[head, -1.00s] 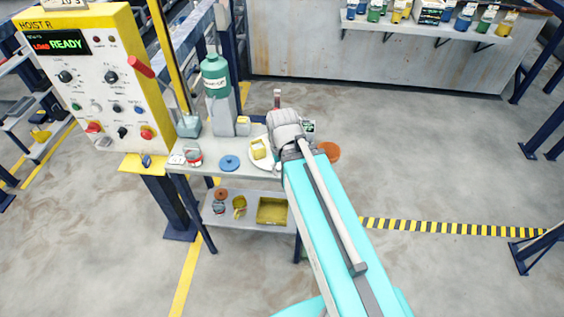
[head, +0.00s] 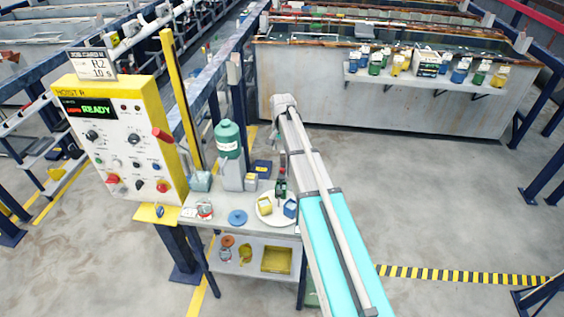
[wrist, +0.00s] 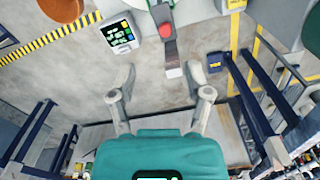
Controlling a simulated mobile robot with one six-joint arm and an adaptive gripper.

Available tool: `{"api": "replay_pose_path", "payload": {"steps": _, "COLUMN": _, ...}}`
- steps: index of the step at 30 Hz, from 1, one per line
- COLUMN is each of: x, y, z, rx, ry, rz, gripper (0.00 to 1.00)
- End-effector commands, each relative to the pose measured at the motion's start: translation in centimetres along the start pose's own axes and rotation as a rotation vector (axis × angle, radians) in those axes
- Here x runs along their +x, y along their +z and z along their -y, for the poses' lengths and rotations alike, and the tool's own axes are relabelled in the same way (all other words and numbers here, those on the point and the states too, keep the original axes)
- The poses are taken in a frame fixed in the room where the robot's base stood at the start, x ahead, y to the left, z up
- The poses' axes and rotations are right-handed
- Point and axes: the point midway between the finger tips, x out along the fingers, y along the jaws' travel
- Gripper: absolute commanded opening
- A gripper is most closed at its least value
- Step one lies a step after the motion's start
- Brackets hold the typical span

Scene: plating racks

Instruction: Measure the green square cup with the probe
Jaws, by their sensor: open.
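My gripper (wrist: 160,78) is open and empty in the wrist view, its two fingers apart over grey floor. Ahead of it is an upright piece with a red top (wrist: 167,30) and a pale lower end; I cannot tell whether it is the probe. A small meter with a green-lit screen (wrist: 120,35) lies to its left. In the head view, green containers (head: 376,63) stand on the far shelf, too small to tell if one is the square cup. A yellow cup (head: 264,207) and a blue cup (head: 290,208) are on a white plate on the near table.
The near table also holds a green bottle (head: 228,140), a blue disc (head: 237,217) and a dark bottle-like item (head: 281,187). A yellow control panel (head: 118,140) stands to the left. Several containers line the far shelf (head: 430,83). Open floor lies to the right.

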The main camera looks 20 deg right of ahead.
Motion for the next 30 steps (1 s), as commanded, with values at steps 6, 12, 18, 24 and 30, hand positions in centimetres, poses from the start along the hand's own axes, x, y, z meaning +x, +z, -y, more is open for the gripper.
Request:
{"api": "replay_pose_path", "payload": {"steps": 6, "x": -1.0, "y": -2.0, "z": 0.8, "rx": 0.051, "ry": 0.000, "rz": 0.000, "gripper": 0.64}}
{"api": "replay_pose_path", "payload": {"steps": 12, "x": -0.9, "y": -2.0, "z": 0.8, "rx": 0.052, "ry": 0.000, "rz": 0.000, "gripper": 0.64}}
{"api": "replay_pose_path", "payload": {"steps": 18, "x": -0.8, "y": -1.9, "z": 0.8, "rx": 0.051, "ry": 0.000, "rz": 0.000, "gripper": 0.64}}
{"api": "replay_pose_path", "payload": {"steps": 24, "x": -0.2, "y": -1.9, "z": 0.8, "rx": 0.051, "ry": 0.000, "rz": 0.000, "gripper": 0.64}}
{"api": "replay_pose_path", "payload": {"steps": 30, "x": 1.0, "y": -1.9, "z": 0.8, "rx": 0.050, "ry": 0.000, "rz": 0.000, "gripper": 0.64}}
